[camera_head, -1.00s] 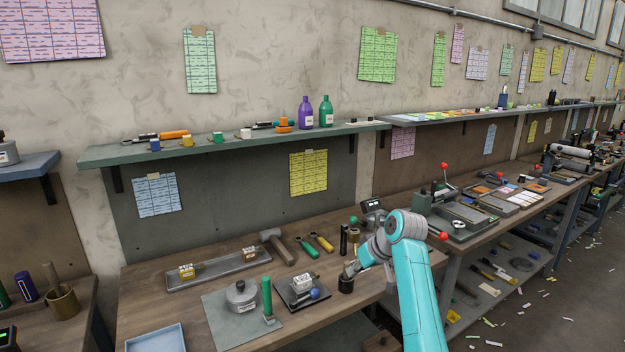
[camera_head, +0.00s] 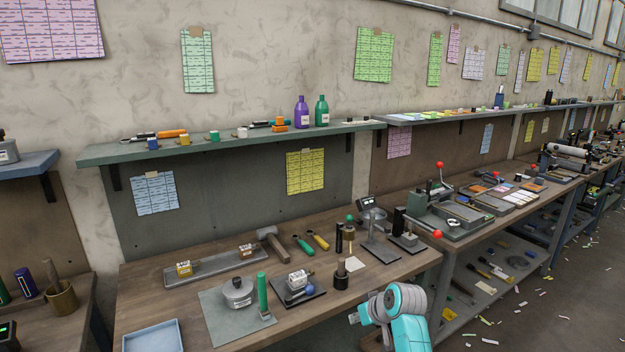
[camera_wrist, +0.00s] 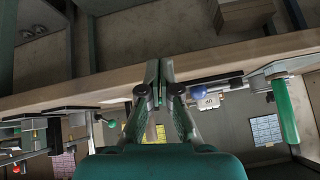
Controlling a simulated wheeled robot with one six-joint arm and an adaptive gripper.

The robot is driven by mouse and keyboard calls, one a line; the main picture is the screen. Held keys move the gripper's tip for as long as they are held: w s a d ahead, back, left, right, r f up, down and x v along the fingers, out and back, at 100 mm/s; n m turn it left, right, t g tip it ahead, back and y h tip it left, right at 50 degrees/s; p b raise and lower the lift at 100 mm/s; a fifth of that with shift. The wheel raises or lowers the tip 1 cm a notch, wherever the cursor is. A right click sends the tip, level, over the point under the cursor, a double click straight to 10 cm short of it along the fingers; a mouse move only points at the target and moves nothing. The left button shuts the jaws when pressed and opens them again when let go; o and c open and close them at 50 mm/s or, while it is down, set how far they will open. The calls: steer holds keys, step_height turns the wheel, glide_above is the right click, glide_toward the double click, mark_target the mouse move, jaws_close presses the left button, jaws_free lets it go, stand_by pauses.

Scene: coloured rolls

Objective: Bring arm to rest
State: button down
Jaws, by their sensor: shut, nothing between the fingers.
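My arm shows at the bottom right of the head view, folded low in front of the bench's front edge. My gripper (camera_wrist: 159,72) is in the wrist view, with its two fingers together and nothing between them. The fingers overlap the wooden bench edge (camera_wrist: 90,88) in that view; I cannot tell the distance. In the head view the gripper itself is hidden, and only the turquoise arm links and grey joint show.
The wooden bench (camera_head: 215,335) holds a grey tray (camera_head: 216,267), a mat with a pot (camera_head: 238,292), a green-handled tool (camera_head: 263,294), a dark cylinder (camera_head: 341,277) and a hammer (camera_head: 272,243). A blue tray (camera_head: 153,338) lies at the front left. The floor at right is littered with scraps.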

steer(key=s+d+f+m+t+h, duration=0.1)
steer(key=s+d+f+m+t, duration=0.1)
steer(key=s+f, duration=1.3)
steer(key=s+d+f+m+t+h, duration=0.1)
steer(key=s+f, duration=0.2)
steer(key=s, duration=0.7)
steer(key=s+d+f+t+h, duration=0.1)
steer(key=s+f, duration=0.1)
steer(key=s, duration=0.7)
steer(key=s+d+r+m+t+h, duration=0.1)
steer(key=s+r, duration=0.2)
steer(key=s, duration=0.5)
steer(key=s+d+r+t, duration=0.1)
steer(key=s+r, duration=0.1)
steer(key=s, duration=0.7)
steer(key=s+r+t, duration=0.2)
steer(key=s+r, duration=1.1)
steer(key=r, duration=0.3)
steer(key=shift+s+d, duration=0.15)
steer(key=shift+s, duration=0.05)
